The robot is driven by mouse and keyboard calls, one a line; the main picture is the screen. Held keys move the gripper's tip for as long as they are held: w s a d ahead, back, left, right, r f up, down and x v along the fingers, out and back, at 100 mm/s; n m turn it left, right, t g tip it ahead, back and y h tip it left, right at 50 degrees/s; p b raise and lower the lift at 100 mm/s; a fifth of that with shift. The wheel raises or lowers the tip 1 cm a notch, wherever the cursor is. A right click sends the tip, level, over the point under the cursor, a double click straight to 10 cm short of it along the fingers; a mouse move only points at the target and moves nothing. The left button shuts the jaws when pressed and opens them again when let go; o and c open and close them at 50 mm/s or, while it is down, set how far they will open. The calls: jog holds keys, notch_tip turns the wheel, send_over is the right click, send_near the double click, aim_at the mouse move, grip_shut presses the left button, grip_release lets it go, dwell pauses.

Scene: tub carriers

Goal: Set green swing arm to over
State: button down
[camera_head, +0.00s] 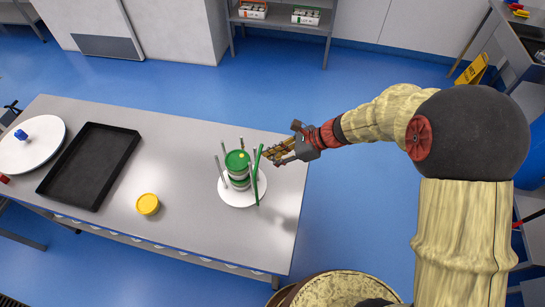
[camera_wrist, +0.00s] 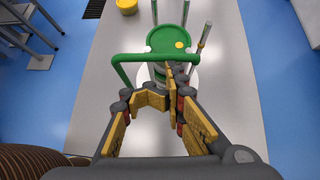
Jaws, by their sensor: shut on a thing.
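The green swing arm (camera_head: 256,180) is a long thin bar at the right side of a round white carrier (camera_head: 242,200). In the wrist view the swing arm (camera_wrist: 150,57) is a bent green bar crossing in front of a green-lidded tub stack (camera_head: 238,168), which also shows in the wrist view (camera_wrist: 173,38). Grey posts (camera_head: 223,163) stand around the stack. My gripper (camera_head: 268,154) reaches in from the right at the bar's far end. In the wrist view my gripper (camera_wrist: 160,88) is closed on the swing arm; the exact contact is partly hidden by the fingers.
A yellow tub (camera_head: 148,204) stands left of the carrier on the grey table (camera_head: 185,150). A black tray (camera_head: 92,165) and a white disc (camera_head: 30,150) with a blue piece lie farther left. The table's right edge is close to the carrier.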

jog(key=shift+w+a+n+g, duration=0.1)
jog(key=shift+a+n+g, duration=0.1)
jog(key=shift+n+g, duration=0.15)
jog(key=shift+w+a+n+g+h+p, duration=0.25)
jog(key=shift+a+n+g+h+p, duration=0.25)
jog(key=shift+a+n+g, duration=0.55)
jog(key=shift+w+a+n+g+h+p, duration=0.3)
jog(key=shift+a+n+g+p, duration=0.35)
jog(key=shift+n+g, duration=0.75)
jog(key=shift+w+a+n+g+h+p, duration=0.2)
jog(key=shift+a+n+g+h+p, duration=0.5)
jog(key=shift+n, duration=1)
jog(key=shift+a, duration=0.25)
jog(key=v, duration=0.8)
jog(key=shift+d+f, duration=0.1)
jog(key=shift+d, duration=0.05)
